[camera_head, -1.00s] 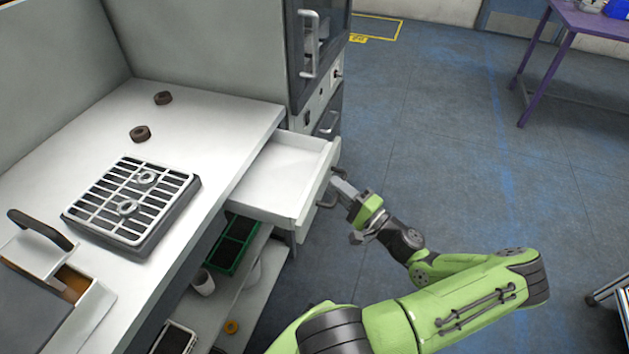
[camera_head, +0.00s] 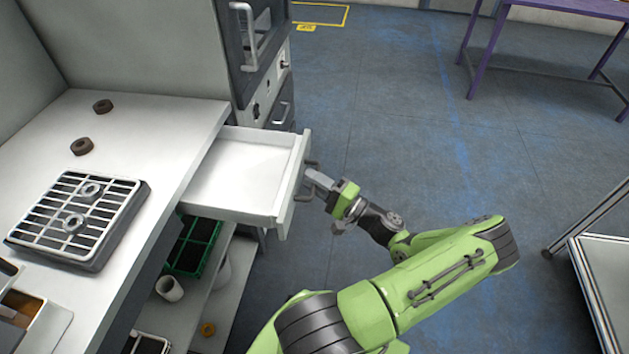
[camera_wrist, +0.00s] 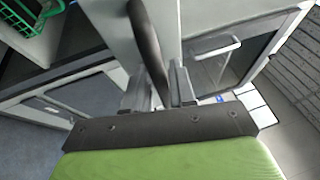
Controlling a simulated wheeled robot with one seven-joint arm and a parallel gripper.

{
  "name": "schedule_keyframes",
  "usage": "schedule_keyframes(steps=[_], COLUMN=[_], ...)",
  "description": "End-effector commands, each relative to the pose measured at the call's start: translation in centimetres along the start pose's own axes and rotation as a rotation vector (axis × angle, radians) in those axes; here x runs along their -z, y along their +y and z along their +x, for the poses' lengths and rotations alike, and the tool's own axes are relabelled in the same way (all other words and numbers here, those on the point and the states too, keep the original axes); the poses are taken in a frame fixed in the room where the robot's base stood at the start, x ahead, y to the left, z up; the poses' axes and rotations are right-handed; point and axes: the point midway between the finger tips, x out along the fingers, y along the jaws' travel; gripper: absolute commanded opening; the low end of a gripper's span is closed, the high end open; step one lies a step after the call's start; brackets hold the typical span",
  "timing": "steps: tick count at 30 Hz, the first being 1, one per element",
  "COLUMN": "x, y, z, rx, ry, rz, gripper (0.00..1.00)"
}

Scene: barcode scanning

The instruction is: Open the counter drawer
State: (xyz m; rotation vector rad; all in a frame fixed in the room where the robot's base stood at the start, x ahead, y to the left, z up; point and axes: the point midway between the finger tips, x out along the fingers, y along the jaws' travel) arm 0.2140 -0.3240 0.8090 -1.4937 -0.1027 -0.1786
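The white counter drawer (camera_head: 240,178) is pulled well out from under the counter and looks empty inside. Its dark bar handle (camera_wrist: 146,45) is on the front panel. In the head view, my gripper (camera_head: 316,182) is at this handle, outside the drawer front. In the wrist view, the handle passes between the two fingers of my gripper (camera_wrist: 158,90), which are closed around it. The exact finger contact is partly hidden.
The white counter (camera_head: 150,130) bears a grated metal block (camera_head: 82,212) and two dark rings. Below it are a green crate (camera_head: 190,250) and a white cup (camera_head: 169,288). A dark cabinet (camera_head: 262,60) stands behind the drawer. The floor to the right is clear; a metal-framed cart (camera_head: 605,270) is at far right.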

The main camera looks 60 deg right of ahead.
Motion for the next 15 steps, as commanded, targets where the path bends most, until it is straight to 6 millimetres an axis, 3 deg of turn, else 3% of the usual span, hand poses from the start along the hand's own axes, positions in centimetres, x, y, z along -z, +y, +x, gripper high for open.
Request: schedule_keyframes(steps=[4, 7, 15], x=[0.1, 0.1, 0.1], y=[-0.1, -0.1, -0.1], z=[-0.2, -1.6, -9.2], rx=[0.001, 0.0, 0.0], ry=[0.002, 0.005, 0.007], rz=[-0.001, -0.002, -0.003], gripper=[0.25, 0.25, 0.25])
